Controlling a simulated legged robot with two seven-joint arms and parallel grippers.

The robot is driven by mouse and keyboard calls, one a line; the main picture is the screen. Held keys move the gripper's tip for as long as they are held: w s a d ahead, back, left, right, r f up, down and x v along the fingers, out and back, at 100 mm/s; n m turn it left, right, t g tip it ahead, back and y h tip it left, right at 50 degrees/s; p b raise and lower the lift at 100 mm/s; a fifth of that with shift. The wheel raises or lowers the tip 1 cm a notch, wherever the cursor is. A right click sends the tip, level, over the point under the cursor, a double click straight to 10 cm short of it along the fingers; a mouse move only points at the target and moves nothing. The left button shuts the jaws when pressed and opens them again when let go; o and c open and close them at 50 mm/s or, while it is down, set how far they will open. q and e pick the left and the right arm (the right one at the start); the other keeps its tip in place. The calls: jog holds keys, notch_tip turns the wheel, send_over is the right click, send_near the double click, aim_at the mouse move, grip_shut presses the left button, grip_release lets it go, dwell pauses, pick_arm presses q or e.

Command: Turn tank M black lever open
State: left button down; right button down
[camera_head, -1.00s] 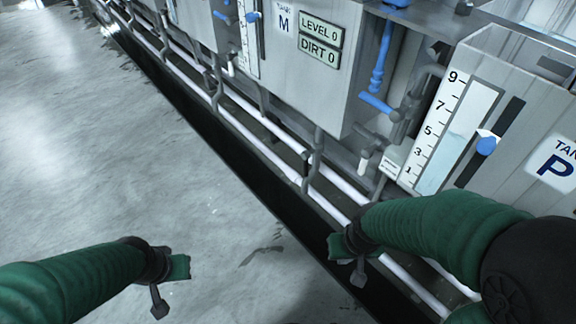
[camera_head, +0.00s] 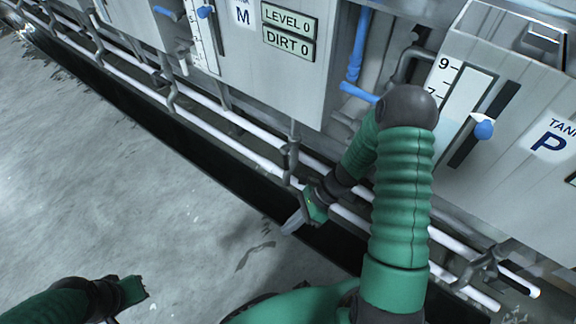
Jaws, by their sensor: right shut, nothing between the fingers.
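Tank M (camera_head: 309,80) is a grey metal box at the top middle, with an "M" label and a panel (camera_head: 288,34) reading LEVEL 0 and DIRT 0. Beneath its lower edge, a dark grey upright piece (camera_head: 291,157) hangs in front of the white pipes. I cannot tell whether it is the black lever. My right gripper (camera_head: 303,214) is shut and empty, just below and right of that piece, apart from it, over the dark trough edge. My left gripper (camera_head: 132,293) is at the lower left over the floor. Its jaw opening is unclear.
Tank P (camera_head: 520,130) with its level scale stands at the right. Blue pipework (camera_head: 356,55) runs between the tanks. White pipes (camera_head: 240,145) run along the dark trough (camera_head: 190,145). The grey floor (camera_head: 110,190) at the left is clear.

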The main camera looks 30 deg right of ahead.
jog(key=w+d+f+m+t+y+p, duration=0.1)
jog(key=w+d+f+m+t+y, duration=0.3)
jog(key=m, duration=0.6)
jog(key=m+t+h, duration=1)
jog(key=m+t, duration=0.2)
jog(key=m, duration=0.6)
send_near(288, 165)
jog(key=w+b, duration=0.1)
jog(key=w, duration=0.1)
jog(key=w+b, duration=0.2)
jog(key=w+a+b, duration=0.1)
jog(key=w, duration=0.1)
jog(key=shift+w+f, duration=0.1)
jog(key=shift+f, duration=0.15)
jog(key=shift+w+a+r, duration=0.1)
jog(key=shift+w, duration=0.2)
